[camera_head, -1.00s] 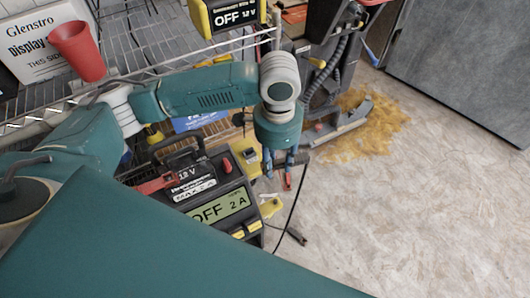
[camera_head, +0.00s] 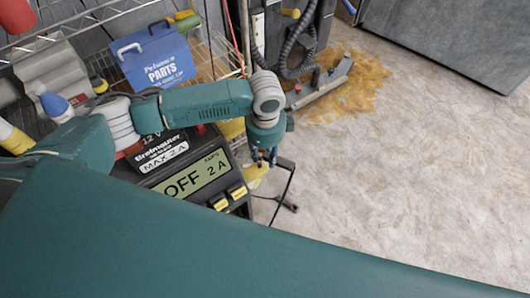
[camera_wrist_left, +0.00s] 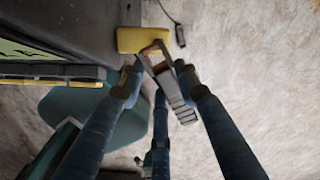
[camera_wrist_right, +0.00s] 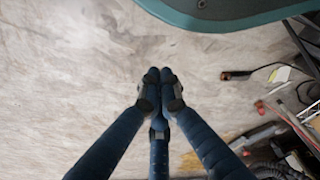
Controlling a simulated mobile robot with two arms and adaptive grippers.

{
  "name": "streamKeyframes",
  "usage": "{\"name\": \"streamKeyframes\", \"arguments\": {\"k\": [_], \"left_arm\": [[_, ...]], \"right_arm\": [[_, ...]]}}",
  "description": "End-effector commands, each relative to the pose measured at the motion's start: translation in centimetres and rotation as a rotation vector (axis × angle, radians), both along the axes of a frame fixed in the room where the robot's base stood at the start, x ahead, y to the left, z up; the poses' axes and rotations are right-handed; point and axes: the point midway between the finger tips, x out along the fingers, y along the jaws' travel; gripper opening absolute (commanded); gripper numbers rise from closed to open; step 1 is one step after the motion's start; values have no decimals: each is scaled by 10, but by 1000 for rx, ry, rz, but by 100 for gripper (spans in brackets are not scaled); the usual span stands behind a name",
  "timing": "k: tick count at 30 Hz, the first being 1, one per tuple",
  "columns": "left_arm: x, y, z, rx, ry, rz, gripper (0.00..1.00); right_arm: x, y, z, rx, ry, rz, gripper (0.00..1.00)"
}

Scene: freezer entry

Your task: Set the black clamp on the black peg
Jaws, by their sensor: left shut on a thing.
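My left gripper (camera_head: 264,157) is beside the right side of the black charger (camera_head: 150,182), which has an "OFF 2 A" display. In the left wrist view, its blue fingers (camera_wrist_left: 164,82) are shut on the black clamp (camera_wrist_left: 176,90), a dark ribbed body with copper-coloured jaws. The clamp's jaw end overlaps a yellow block (camera_wrist_left: 130,39) in that view; I cannot tell whether they touch. I cannot make out the black peg clearly. My right gripper (camera_wrist_right: 160,84) shows only in its wrist view, its fingertips together and nothing between them, above the floor.
A wire shelf (camera_head: 60,42) at the left holds a blue PARTS box (camera_head: 153,56) and bottles. A black cable end (camera_head: 291,207) lies on the floor right of the charger. A brown spill (camera_head: 355,90) lies farther back. The floor at the right is clear.

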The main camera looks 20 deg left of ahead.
Motion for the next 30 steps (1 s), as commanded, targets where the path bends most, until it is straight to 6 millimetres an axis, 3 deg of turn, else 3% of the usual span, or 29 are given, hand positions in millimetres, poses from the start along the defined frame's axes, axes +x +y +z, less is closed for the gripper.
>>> {"name": "streamKeyframes", "arguments": {"k": [11, 20, 30], "left_arm": [[0, 0, 1, 0, 0, 1, 0], [0, -1, 2, 2, -1, 0, 0], [0, -1, -33, 1, -1, 1, 0]], "right_arm": [[-7, -2, -7, -2, 6, 2, 0], [-28, -4, -27, -2, 23, 5, 0], [-9, -1, -12, -1, 6, 2, 0]]}}
